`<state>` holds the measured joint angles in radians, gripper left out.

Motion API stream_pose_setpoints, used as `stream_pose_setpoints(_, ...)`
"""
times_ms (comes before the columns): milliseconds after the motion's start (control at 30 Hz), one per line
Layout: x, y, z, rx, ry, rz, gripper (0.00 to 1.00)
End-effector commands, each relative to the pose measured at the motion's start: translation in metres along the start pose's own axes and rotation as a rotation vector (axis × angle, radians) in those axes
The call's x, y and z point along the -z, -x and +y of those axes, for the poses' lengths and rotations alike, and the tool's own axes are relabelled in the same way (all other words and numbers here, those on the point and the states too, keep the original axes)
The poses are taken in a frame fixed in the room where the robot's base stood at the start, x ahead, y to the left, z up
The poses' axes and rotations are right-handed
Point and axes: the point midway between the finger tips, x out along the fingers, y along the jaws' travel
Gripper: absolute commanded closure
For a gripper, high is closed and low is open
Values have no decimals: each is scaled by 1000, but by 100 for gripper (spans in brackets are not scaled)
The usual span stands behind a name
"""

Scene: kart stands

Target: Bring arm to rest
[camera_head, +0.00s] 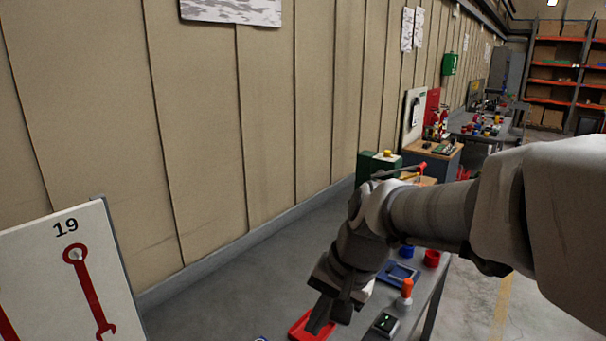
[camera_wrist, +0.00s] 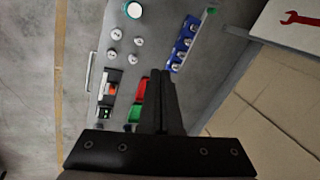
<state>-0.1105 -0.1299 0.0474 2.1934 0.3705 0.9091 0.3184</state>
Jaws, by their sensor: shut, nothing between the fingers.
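My arm reaches in from the right in the head view, extended over the grey bench (camera_head: 225,290). My gripper (camera_head: 317,326) points down and is shut, with nothing held. Its fingertips overlap a red tray (camera_head: 300,333) in the head view; I cannot tell the height between them. In the wrist view the two dark fingers of my gripper (camera_wrist: 161,73) lie together. The red tray (camera_wrist: 141,90) shows just left of them, beside a green tray (camera_wrist: 134,113).
A blue rack (camera_wrist: 180,48) with several metal parts and several silver pieces (camera_wrist: 112,55) stand on the bench. An orange-topped item (camera_head: 406,288), a blue tray (camera_head: 398,272) and a red cup (camera_head: 432,258) are close to my gripper. A white sign (camera_head: 60,275) stands at left.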

Motion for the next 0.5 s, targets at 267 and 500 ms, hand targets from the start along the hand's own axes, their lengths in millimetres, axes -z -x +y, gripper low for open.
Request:
stream_pose_setpoints(267,-21,50,53,-75,193,178,100)
stream_pose_setpoints(500,-41,79,96,-166,342,313,100)
